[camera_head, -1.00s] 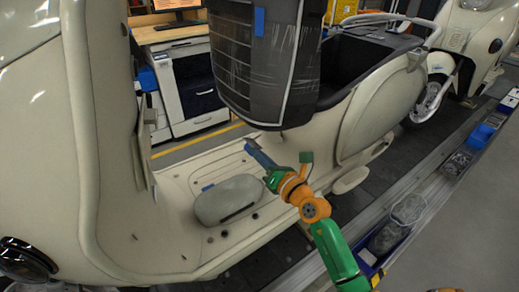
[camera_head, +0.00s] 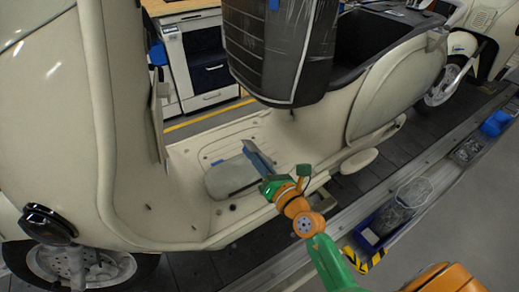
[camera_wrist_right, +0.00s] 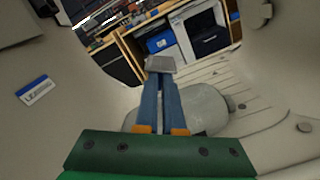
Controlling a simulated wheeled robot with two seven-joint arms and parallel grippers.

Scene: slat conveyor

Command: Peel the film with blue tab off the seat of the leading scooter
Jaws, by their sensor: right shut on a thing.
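The near scooter's dark seat (camera_head: 268,58) is tipped up and wrapped in clear, wrinkled film (camera_head: 312,45). A blue tab (camera_head: 273,5) sits at the film's top, cut by the picture edge. My right gripper (camera_head: 254,152) is below the seat, over the footboard (camera_head: 195,160), apart from film and tab. In the right wrist view its blue fingers (camera_wrist_right: 161,80) are together, with a small flat grey piece (camera_wrist_right: 160,63) at their tips; I cannot tell what it is. My left gripper is not in view.
A grey rounded pad (camera_head: 228,178) lies on the footboard under the gripper. The front shield (camera_head: 125,110) rises at left. Bins (camera_head: 378,232) line the conveyor's side rail at right. Another scooter (camera_head: 480,40) stands behind, and a workbench (camera_head: 185,12) stands beyond.

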